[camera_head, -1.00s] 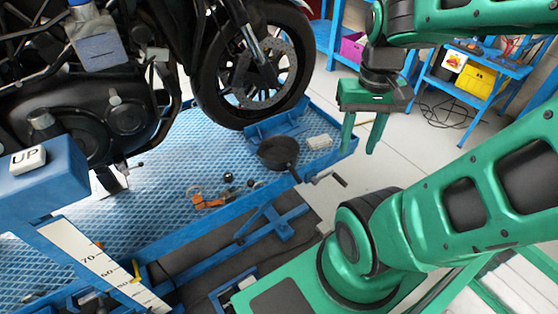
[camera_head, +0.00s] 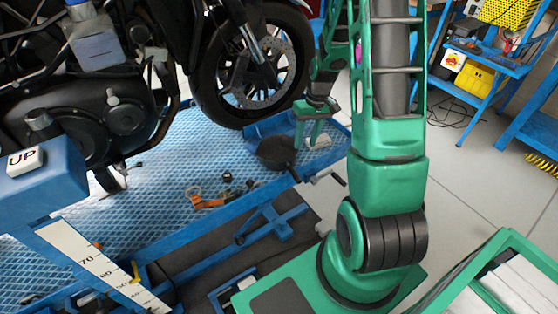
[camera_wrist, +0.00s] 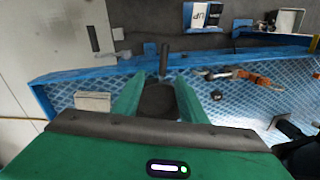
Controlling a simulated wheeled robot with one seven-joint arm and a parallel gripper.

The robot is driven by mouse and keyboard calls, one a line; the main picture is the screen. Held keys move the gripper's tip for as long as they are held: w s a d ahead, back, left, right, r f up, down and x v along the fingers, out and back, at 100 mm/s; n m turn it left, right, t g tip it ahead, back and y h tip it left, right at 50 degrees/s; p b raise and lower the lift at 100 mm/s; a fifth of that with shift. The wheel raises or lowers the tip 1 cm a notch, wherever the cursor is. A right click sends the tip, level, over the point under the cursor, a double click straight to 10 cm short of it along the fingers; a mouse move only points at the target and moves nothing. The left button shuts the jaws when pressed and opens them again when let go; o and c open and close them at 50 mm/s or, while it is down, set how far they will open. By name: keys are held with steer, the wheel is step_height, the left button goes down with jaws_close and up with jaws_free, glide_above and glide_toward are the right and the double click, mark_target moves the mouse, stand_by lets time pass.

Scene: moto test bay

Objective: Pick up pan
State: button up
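The dark pan (camera_head: 276,152) lies on the blue lift platform near its front edge, its handle pointing toward that edge. In the wrist view the pan (camera_wrist: 158,101) shows between my two fingers, with its handle beyond them. My gripper (camera_head: 309,146) points down just right of the pan in the head view. In the wrist view my gripper (camera_wrist: 158,88) is open, its green fingers spread on either side of the pan. I cannot tell its exact height above the pan. Nothing is held.
A white block (camera_wrist: 92,101) lies beside the pan. Orange and dark small parts (camera_head: 207,200) lie to its left on the platform (camera_head: 150,222). The motorcycle's wheel (camera_head: 243,75) stands behind. A blue shelf with a yellow box (camera_head: 474,79) stands at the back right.

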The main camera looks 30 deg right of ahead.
glide_toward(292, 168)
steer(key=shift+y, duration=0.3)
steer(key=shift+w+a+f, duration=0.1)
steer(key=shift+a+f, duration=0.1)
steer(key=shift+f, duration=1.35)
steer(key=shift+a+f, duration=0.2)
steer(key=shift+f, duration=1.4)
steer(key=shift+w+a+f, duration=0.1)
steer(key=shift+a+f, duration=0.1)
steer(key=shift+f, duration=1.35)
jaws_close()
